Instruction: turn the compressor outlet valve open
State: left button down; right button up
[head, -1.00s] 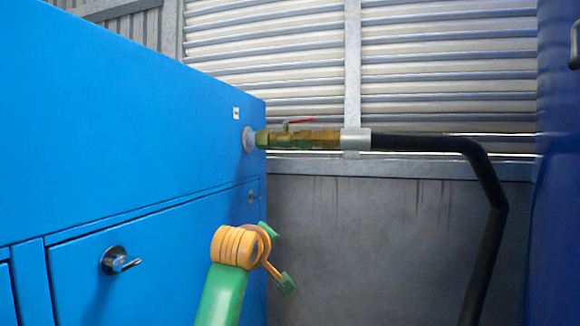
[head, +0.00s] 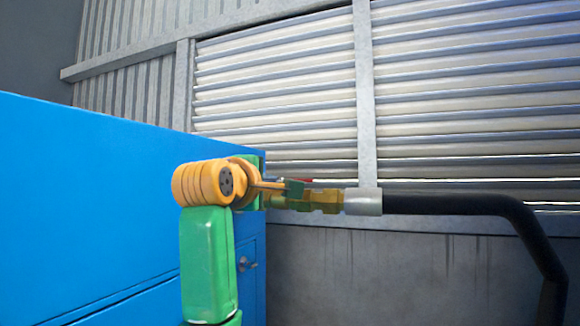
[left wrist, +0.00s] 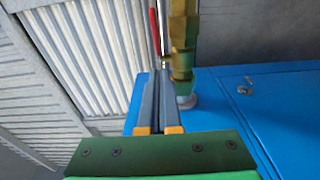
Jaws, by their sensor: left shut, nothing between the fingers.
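The compressor outlet valve is a brass body (head: 318,198) on a pipe from the blue compressor cabinet (head: 90,200). Its red lever (head: 303,181) shows only in part in the head view, behind my left gripper (head: 294,188). In the left wrist view the red lever (left wrist: 155,30) lies along the brass valve body (left wrist: 183,35), to its left. My left gripper's fingers (left wrist: 158,85) are together and empty, close beside the valve, with the tips near the lever's base. I cannot tell whether they touch it. My right gripper is not in view.
A grey collar (head: 362,201) joins the valve to a black hose (head: 460,206) that bends down at the right. A slatted metal wall (head: 275,90) stands behind. The cabinet has a latch (head: 247,263) below the valve.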

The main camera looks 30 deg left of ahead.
pick_arm(q)
jog(key=w, duration=0.1)
jog(key=w+d+p, duration=0.1)
jog(key=w+p, duration=0.1)
jog(key=w, duration=0.1)
jog(key=shift+d, duration=0.35)
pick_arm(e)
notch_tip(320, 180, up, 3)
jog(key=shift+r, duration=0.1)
pick_arm(q)
jog(key=shift+w, duration=0.15)
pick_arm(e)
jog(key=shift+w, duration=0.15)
pick_arm(q)
jog(key=shift+w+d+n+y, duration=0.1)
jog(key=shift+d+n+y, duration=0.1)
jog(key=shift+n+y, duration=0.2)
